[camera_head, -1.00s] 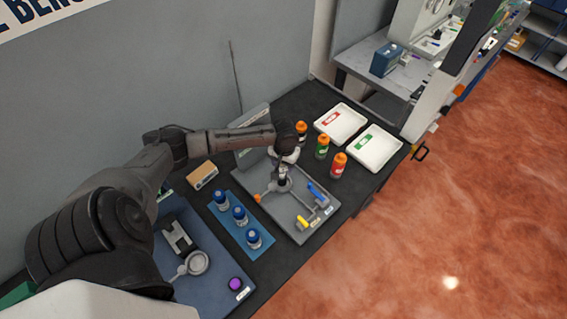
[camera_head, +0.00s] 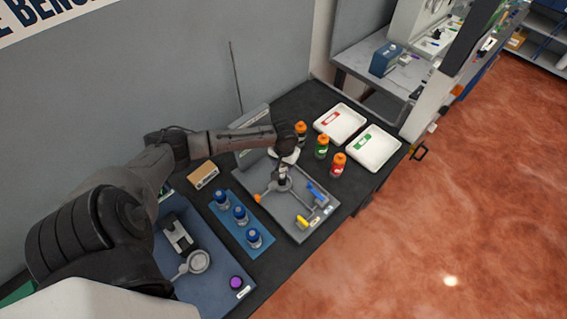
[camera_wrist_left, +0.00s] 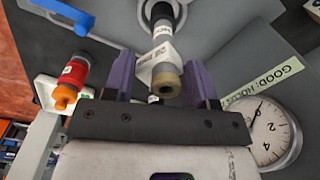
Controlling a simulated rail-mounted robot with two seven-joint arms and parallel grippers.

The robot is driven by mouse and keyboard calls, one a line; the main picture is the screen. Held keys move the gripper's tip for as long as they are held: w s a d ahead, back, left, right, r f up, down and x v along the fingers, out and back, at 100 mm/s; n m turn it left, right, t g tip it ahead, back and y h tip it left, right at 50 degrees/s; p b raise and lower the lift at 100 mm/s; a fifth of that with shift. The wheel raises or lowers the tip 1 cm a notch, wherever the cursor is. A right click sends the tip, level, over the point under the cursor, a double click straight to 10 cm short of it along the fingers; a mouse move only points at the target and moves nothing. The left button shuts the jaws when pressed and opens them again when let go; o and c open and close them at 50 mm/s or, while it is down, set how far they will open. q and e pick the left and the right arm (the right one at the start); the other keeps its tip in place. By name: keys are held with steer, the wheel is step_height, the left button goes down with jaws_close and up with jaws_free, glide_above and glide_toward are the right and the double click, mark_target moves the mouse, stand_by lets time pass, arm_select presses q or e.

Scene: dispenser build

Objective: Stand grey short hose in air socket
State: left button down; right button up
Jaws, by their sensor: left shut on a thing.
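My left gripper (camera_head: 283,168) is over the grey board, pointing down at the round grey air socket (camera_head: 279,185). In the left wrist view the purple fingers of the gripper (camera_wrist_left: 160,70) are shut on the short hose (camera_wrist_left: 166,82), which has a tan open end towards the camera and a white printed tag. Its dark far end lines up with the round socket (camera_wrist_left: 181,12). I cannot tell how deep it sits in the socket. In the head view the hose is mostly hidden by the gripper. My right gripper is not in view.
The grey board (camera_head: 306,232) also carries blue and yellow levers. Orange-capped bottles (camera_head: 338,164) stand close on the right, with two white trays (camera_head: 373,149) behind. Blue-capped bottles (camera_head: 240,214) stand on a blue strip at left. A round gauge (camera_wrist_left: 271,132) shows in the wrist view.

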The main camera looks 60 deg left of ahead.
arm_select(q)
steer(key=shift+f, duration=0.55)
steer(key=c, duration=0.7)
jaws_free()
steer(key=shift+r+p, duration=0.75)
step_height(320, 180, up, 5)
steer(key=p, duration=0.6)
steer(key=shift+r, duration=0.2)
step_height(320, 180, up, 4)
steer(key=p, duration=0.5)
steer(key=shift+d, duration=0.1)
